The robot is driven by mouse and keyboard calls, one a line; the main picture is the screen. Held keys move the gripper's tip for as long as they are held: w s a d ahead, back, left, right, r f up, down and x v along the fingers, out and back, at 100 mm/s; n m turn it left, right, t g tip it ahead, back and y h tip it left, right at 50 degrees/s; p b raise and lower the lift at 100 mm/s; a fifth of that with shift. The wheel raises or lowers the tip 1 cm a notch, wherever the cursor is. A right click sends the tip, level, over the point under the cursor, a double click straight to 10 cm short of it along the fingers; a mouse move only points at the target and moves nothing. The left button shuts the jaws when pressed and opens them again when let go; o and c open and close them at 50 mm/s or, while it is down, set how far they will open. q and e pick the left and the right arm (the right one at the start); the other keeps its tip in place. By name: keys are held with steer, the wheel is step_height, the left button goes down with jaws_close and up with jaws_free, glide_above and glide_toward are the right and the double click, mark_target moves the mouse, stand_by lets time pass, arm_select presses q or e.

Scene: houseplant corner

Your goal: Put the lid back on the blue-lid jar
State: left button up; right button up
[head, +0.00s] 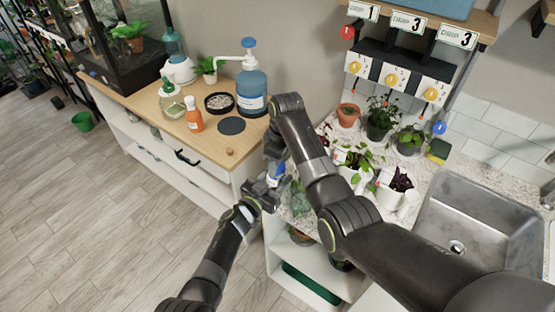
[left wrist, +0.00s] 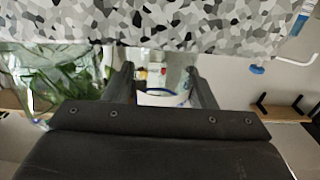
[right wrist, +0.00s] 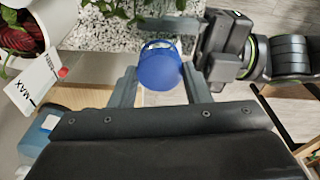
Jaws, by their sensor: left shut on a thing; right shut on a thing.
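The blue lid (right wrist: 160,66) is between the fingers of my right gripper (right wrist: 160,85), which is shut on it. It also shows as a small blue patch in the head view (head: 277,171). My left gripper (left wrist: 165,88) is shut on a pale, see-through jar (left wrist: 163,98) with a blue line near its rim. In the head view, my left gripper (head: 264,190) and right gripper (head: 275,160) are close together, in front of the counter's edge. The arms hide most of the jar there, and I cannot tell whether lid and jar touch.
A speckled counter (head: 310,205) with potted plants (head: 382,112) and a grey sink (head: 480,225) is on the right. A wooden cabinet top (head: 150,90) on the left carries a blue pump bottle (head: 251,90), an orange bottle (head: 194,117) and a dark disc (head: 231,125). Open floor lies lower left.

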steer(key=shift+f, duration=0.5)
stand_by(0.3)
